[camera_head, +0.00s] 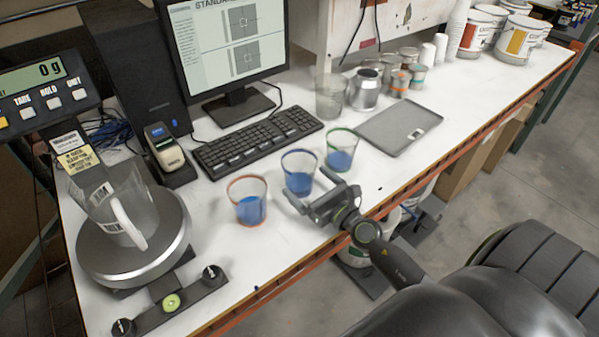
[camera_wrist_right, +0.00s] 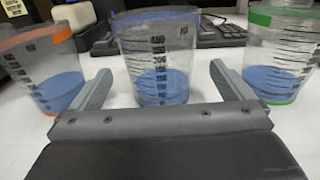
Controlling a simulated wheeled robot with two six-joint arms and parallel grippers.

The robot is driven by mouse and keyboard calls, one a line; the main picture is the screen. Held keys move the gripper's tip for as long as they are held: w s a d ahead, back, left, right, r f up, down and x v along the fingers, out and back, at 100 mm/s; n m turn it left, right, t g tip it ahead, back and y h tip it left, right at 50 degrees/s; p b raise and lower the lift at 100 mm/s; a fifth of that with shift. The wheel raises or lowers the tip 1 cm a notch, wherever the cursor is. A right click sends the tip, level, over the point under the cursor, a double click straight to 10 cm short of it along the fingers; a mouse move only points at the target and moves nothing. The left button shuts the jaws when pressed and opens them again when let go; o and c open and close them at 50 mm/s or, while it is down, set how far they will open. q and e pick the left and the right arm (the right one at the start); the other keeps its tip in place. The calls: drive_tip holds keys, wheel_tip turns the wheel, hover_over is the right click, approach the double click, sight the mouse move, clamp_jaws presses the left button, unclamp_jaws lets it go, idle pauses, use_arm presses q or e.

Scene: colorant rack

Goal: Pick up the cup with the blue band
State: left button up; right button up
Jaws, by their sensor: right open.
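The cup with the blue band (camera_head: 299,174) is clear, holds blue liquid and stands upright on the white table. It is the middle of three similar cups. In the right wrist view the blue-banded cup (camera_wrist_right: 158,60) stands straight ahead, between and just beyond the fingertips. My right gripper (camera_head: 311,196) is open and empty on the near side of it; its fingers also show in the right wrist view (camera_wrist_right: 155,80). An orange-banded cup (camera_head: 247,202) stands to the left and a green-banded cup (camera_head: 341,150) to the right. My left gripper is out of view.
A scale (camera_head: 135,255) with a clear pitcher (camera_head: 128,205) stands at the left. A keyboard (camera_head: 258,140) lies behind the cups. Cans (camera_head: 365,88) and a clear beaker (camera_head: 330,97) stand at the back. The table's front edge is close.

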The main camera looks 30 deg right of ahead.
sight(290, 166)
drive_tip(key=w, duration=0.4)
drive_tip(key=shift+w+a, duration=0.25)
drive_tip(key=shift+s, duration=0.1)
drive_tip(key=shift+c, duration=0.2)
drive_tip(key=c, duration=1)
drive_tip(key=shift+c, duration=0.2)
drive_tip(key=shift+r+p, duration=0.15)
drive_tip(key=shift+p, duration=0.15)
wheel_tip(290, 166, up, 10)
drive_tip(key=p, duration=0.9)
drive_tip(key=shift+f, duration=0.2)
